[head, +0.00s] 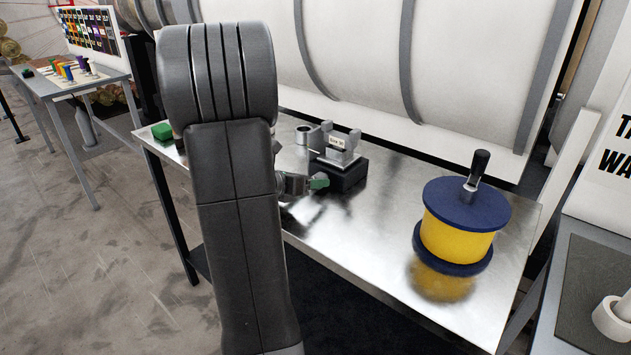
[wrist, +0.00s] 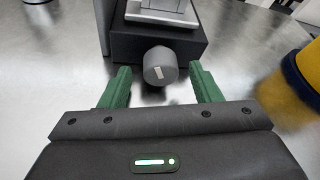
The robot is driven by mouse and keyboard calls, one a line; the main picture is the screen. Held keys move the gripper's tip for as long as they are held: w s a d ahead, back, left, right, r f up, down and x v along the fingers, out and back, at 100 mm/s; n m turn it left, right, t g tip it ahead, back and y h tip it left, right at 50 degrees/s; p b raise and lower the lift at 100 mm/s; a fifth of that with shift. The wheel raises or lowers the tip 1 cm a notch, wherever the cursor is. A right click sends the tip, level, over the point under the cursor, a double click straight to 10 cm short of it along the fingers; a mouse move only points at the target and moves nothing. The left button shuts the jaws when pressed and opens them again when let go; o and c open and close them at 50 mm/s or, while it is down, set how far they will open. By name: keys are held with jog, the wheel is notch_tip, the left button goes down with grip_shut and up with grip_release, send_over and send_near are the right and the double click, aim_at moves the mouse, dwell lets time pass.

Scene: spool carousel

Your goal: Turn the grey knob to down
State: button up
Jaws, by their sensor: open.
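The grey knob (wrist: 160,66) sticks out from the front of a black box (wrist: 158,42) in the wrist view. It has a light mark on its face, which runs roughly upright with a slight tilt. My gripper (wrist: 161,84) is open, with one green finger on each side of the knob and a gap on both sides. In the head view my gripper's green fingertip (head: 319,181) is close to the front of the black box (head: 340,175). The knob is hidden there.
The boxed device carries a grey bracket with a small label (head: 336,142). A yellow spool with blue flanges (head: 459,233) stands to the right on the metal table (head: 380,240). A green block (head: 162,131) lies at the table's left end. A large white drum (head: 370,50) is behind.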

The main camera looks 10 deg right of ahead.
jog(key=v, duration=1.1)
jog(key=shift+s+a+r, duration=0.1)
jog(key=shift+s+a, duration=0.05)
jog(key=shift+a, duration=0.05)
